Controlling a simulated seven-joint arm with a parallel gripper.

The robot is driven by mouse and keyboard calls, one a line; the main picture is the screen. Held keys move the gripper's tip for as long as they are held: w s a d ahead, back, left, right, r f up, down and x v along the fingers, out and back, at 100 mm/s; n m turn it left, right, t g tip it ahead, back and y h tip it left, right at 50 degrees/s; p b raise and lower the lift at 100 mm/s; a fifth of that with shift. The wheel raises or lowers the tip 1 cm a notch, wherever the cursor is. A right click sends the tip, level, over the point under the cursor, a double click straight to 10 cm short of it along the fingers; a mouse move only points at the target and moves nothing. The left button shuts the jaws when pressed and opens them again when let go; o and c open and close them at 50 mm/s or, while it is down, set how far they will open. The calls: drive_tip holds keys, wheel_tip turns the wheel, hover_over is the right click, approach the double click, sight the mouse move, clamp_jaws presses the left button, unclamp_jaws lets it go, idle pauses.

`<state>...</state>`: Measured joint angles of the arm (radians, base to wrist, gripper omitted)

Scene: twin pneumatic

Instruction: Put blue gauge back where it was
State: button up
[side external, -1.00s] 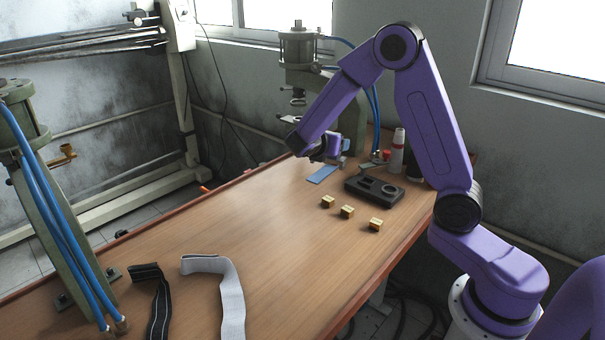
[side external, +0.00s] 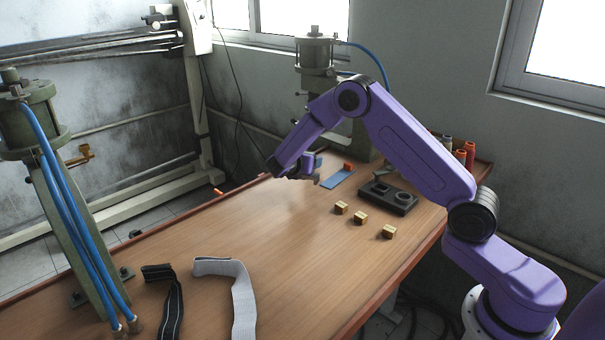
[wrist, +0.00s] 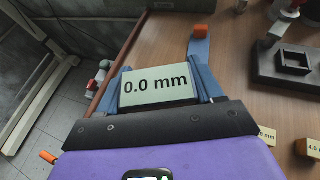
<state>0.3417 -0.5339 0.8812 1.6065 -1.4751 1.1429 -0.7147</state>
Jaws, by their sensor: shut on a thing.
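My gripper (side external: 303,172) is shut on the blue gauge (wrist: 160,88), which has a pale face reading "0.0 mm" and blue sides. The gauge is seen close up in the wrist view; in the side view it is small and partly hidden by my gripper. The gripper is over the far part of the wooden table, left of a flat blue strip (side external: 338,179). An orange piece (side external: 348,166) is at the strip's far end; it also shows in the wrist view (wrist: 200,32). I cannot tell whether the gauge touches the table.
A green press (side external: 316,60) stands behind. Black and grey straps (side external: 240,285) lie near the left press. The middle table is clear.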

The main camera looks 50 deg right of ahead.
drive_tip(key=shift+w+d+f, duration=0.1)
drive_tip(key=shift+w+f, duration=0.6)
drive_tip(key=shift+f, duration=0.05)
drive_tip(key=shift+w+f, duration=0.15)
drive_tip(key=shift+f, duration=1.6)
drive_tip(key=o, duration=1.4)
drive_tip(key=shift+f, duration=0.15)
drive_tip(key=shift+c, duration=0.2)
